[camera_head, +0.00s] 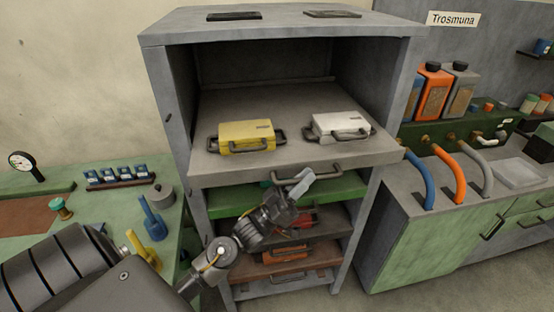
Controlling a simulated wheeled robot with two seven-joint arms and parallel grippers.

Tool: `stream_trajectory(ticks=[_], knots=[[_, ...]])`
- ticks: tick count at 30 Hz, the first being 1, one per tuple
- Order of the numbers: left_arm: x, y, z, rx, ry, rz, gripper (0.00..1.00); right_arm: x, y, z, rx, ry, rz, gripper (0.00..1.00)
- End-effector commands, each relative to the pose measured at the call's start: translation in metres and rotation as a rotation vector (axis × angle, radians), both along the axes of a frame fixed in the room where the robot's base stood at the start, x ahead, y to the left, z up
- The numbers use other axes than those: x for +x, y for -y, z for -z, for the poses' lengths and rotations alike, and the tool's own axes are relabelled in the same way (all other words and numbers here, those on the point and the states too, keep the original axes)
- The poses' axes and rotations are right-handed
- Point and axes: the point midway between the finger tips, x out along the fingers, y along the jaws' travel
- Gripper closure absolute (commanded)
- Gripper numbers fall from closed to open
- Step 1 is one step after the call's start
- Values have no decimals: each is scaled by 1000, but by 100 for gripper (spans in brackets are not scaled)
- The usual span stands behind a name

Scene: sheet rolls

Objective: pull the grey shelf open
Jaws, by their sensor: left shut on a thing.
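The grey shelf (292,112) is the top one in the grey cabinet (175,110), and its front edge stands out past the cabinet's frame. It carries a yellow case (246,134) and a white case (340,124). A dark bar handle (283,181) is on the shelf's front. My left gripper (296,182) is at this handle, shut on it, with a pale finger showing on the right. The gripper hides part of the handle. My right gripper is not in view.
Below are a green shelf (340,187) and several lower shelves with cases, partly behind my arm. A green bench (95,207) with tools stands left. A counter (425,190) with coloured hoses and bottles stands close on the right.

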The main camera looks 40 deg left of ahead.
Motion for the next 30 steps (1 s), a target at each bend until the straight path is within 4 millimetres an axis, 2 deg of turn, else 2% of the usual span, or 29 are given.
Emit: stream_trajectory(ticks=[1, 3, 12, 21, 30], knots=[[-8, 15, -1, -3, -4, 12, 100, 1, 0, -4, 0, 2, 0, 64], [-19, 33, -1, -3, -5, 21, 100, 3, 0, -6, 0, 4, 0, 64], [-64, 83, 0, -2, -5, 24, 100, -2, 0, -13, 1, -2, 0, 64], [-89, 107, 1, 0, -4, 21, 100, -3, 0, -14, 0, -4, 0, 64], [-94, 112, 1, 1, -3, 19, 100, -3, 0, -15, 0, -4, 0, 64]])
